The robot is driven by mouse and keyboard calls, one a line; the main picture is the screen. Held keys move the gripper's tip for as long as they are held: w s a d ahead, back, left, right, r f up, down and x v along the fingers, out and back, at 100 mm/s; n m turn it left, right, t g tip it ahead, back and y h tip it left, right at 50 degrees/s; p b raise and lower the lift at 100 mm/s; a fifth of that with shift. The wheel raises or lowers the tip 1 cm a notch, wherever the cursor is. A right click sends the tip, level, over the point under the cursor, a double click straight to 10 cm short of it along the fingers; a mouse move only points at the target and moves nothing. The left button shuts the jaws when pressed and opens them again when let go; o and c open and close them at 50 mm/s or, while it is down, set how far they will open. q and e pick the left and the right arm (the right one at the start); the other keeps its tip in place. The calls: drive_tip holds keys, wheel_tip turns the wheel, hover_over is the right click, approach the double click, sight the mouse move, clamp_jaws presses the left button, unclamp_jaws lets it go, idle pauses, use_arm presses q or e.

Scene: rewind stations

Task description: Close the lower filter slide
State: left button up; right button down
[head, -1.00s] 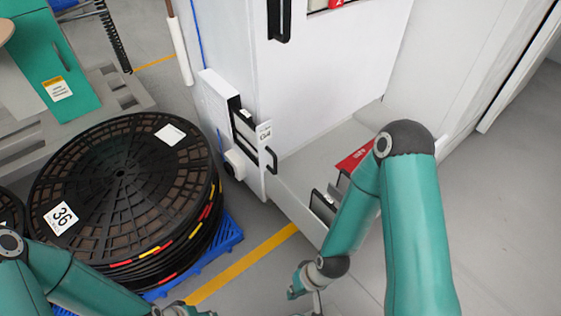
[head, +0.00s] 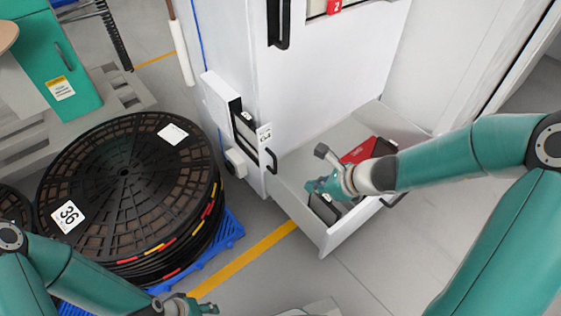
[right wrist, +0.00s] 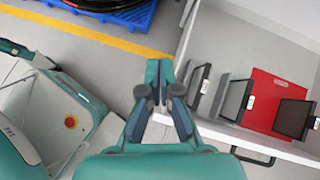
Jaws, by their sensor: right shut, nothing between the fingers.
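A white slide with a label and black handle (head: 271,160) sticks out of a slotted white housing (head: 226,108) on the cabinet's side. Below, a white drawer (head: 326,240) stands pulled out. I cannot tell which of these is the lower filter slide. My right gripper (head: 314,186) is shut and empty, and appears over the drawer in the head view. In the right wrist view its fingertips (right wrist: 166,72) are left of the drawer's contents. My left gripper (head: 197,306) is at the bottom edge, partly cut off; its jaws are unclear.
The drawer holds a red item (head: 360,150) and dark-framed panels (right wrist: 234,99); its black handle (right wrist: 252,157) shows in the right wrist view. A large black reel (head: 125,190) stands on a blue pallet (head: 228,232) at left. Floor with a yellow line (head: 243,260) is clear between.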

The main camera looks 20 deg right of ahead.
drive_tip(key=w+a+f+m+b, duration=0.1)
drive_tip(key=w+a+b, duration=0.1)
drive_tip(key=w, duration=0.3)
drive_tip(key=w+a+f+m+t+b, duration=0.1)
drive_tip(key=w+a+f+b, duration=0.1)
drive_tip(key=w, duration=0.4)
drive_tip(key=shift+w+a+f+b, duration=0.2)
drive_tip(key=shift+a+f+b, duration=0.05)
drive_tip(key=shift+a+b, duration=0.2)
